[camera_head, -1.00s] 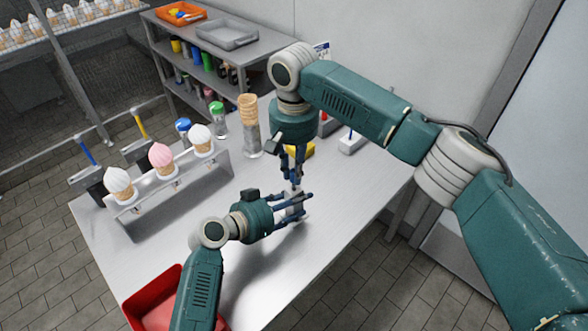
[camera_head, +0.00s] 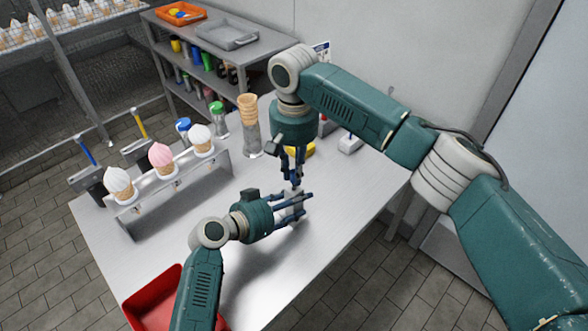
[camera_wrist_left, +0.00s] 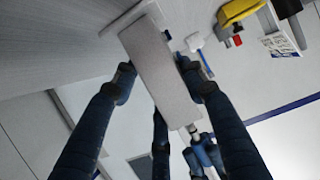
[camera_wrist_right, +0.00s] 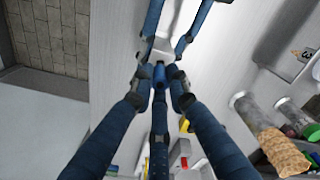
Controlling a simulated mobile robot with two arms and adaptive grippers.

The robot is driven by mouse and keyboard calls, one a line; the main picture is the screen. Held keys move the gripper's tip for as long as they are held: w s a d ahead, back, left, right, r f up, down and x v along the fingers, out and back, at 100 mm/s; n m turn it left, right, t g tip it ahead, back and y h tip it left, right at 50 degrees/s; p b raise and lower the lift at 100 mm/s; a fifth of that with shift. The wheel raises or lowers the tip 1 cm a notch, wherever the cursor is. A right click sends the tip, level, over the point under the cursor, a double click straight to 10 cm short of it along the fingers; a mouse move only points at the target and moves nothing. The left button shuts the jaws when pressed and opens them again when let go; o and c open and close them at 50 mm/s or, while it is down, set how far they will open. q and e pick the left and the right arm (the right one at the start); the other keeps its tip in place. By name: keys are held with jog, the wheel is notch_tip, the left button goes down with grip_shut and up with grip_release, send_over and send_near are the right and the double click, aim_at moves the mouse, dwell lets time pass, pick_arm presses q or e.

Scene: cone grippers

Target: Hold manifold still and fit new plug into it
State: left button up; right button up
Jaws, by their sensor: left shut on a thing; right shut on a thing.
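The manifold is a plain grey block (camera_wrist_left: 160,75), gripped between the fingers of my left gripper (camera_head: 306,203) above the table. In the right wrist view part of the manifold (camera_wrist_right: 160,48) shows just past my right fingertips. My right gripper (camera_head: 296,184) points down from above, its fingers closed together right at the manifold.
On the metal table (camera_head: 245,275), a rack (camera_head: 180,190) with several ice-cream cones stands left. A red bin (camera_head: 150,303) is at the front left. A stack of cones (camera_head: 248,110) and a yellow object (camera_head: 302,149) stand behind. The table's right front is clear.

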jog(key=shift+f, duration=1.45)
jog(key=o, duration=0.8)
jog(key=shift+o, duration=0.2)
jog(key=shift+r, duration=0.1)
notch_tip(320, 180, up, 12)
jog(key=shift+f, duration=0.1)
pick_arm(q)
jog(key=o, duration=1.7)
jog(key=shift+o, duration=0.2)
jog(key=o, duration=0.5)
